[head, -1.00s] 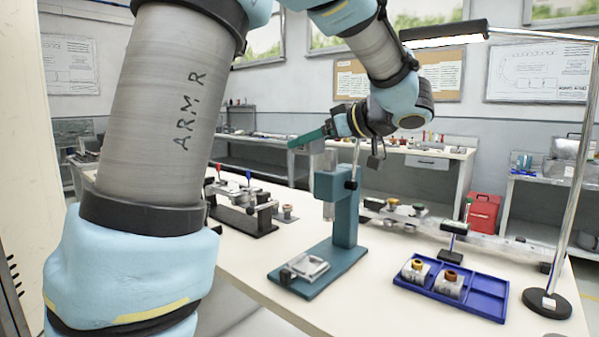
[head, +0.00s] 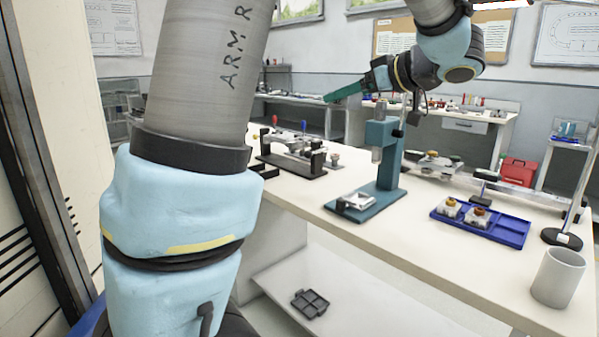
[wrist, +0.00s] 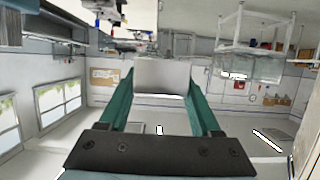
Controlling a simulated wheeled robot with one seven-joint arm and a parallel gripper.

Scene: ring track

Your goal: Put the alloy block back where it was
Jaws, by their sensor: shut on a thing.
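My gripper (head: 345,90) shows in the head view with its long green fingers reaching left, above the workbench and behind the teal press. In the wrist view, the gripper (wrist: 162,90) is shut on a plain pale grey block (wrist: 162,77), which sits between the two green fingertips. I take this to be the alloy block. In the head view the block cannot be made out clearly at the fingertips. The teal press (head: 384,160) stands on the bench with a metal piece (head: 357,200) on its base. The block's former place cannot be told from these frames.
A blue compartment tray (head: 510,229) holds two pale pieces with orange-brown tops on its left side. A white cup (head: 558,278) stands at the bench's right front. A fixture (head: 290,160) with red and blue knobs is left. A dark tray (head: 310,303) lies on the lower shelf.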

